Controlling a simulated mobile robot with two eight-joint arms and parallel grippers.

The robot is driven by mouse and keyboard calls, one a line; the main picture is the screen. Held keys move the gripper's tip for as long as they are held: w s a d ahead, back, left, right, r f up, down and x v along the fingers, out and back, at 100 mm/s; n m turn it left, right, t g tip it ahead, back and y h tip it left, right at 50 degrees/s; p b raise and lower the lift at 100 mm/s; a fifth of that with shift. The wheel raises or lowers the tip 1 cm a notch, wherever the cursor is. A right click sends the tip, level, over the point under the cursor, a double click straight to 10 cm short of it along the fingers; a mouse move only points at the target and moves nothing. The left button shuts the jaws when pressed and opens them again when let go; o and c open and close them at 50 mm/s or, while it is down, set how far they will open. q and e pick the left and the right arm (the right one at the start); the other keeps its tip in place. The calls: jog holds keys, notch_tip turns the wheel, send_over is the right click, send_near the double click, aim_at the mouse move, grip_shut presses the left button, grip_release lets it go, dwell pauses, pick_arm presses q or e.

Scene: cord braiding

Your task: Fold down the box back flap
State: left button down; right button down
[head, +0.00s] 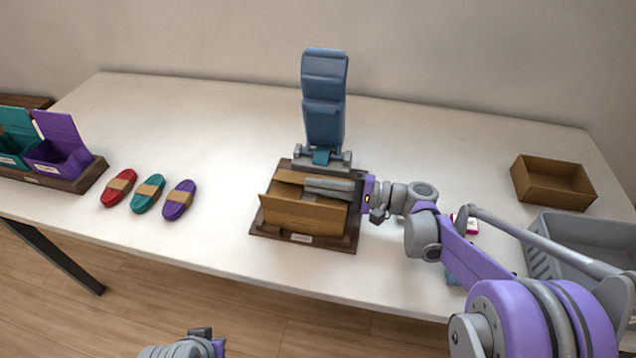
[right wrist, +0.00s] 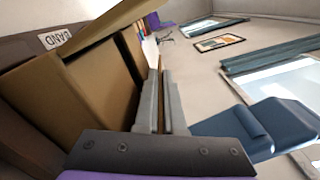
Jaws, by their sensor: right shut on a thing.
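The brown cardboard box (head: 290,210) stands on a dark wooden base (head: 265,230) near the middle of the table's front edge. Its front flap leans outward, toward me. The back flap (head: 288,176) is at the far edge, mostly covered by my right gripper (head: 325,188). That gripper reaches in from the right, its fingers lying along the box's far side and closed on the flap. My left gripper (head: 205,338) shows only in part at the bottom edge.
A blue padded stand (head: 324,100) with a grey clamp rises just behind the box. Red (head: 118,188), teal (head: 148,193) and purple (head: 180,199) cord bundles lie left. An open brown tray (head: 552,184) and grey basket (head: 585,240) are right.

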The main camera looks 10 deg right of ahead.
jog(key=c, duration=1)
grip_release()
